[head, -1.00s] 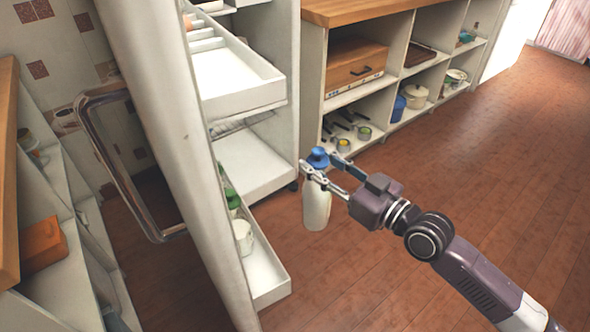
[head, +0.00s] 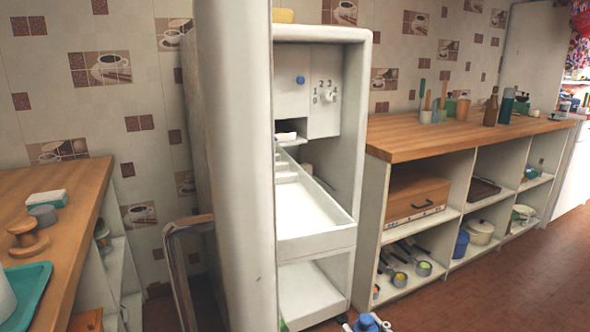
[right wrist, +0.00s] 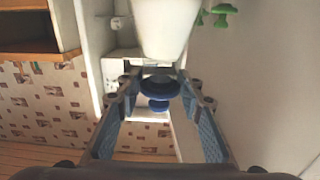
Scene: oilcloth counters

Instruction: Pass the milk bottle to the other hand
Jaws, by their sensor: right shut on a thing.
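The milk bottle is white with a blue cap. In the head view only its blue cap (head: 367,323) shows, at the bottom edge, with bits of my right gripper beside it; the bottle's body is below the picture. In the right wrist view the white bottle (right wrist: 168,25) lies between the fingers of my right gripper (right wrist: 160,76), which is shut on it near the blue cap. My left gripper is in neither view.
A wooden counter (head: 425,137) with open shelves is on the right; another counter (head: 75,215) is on the left. Floor (head: 490,285) at right is clear.

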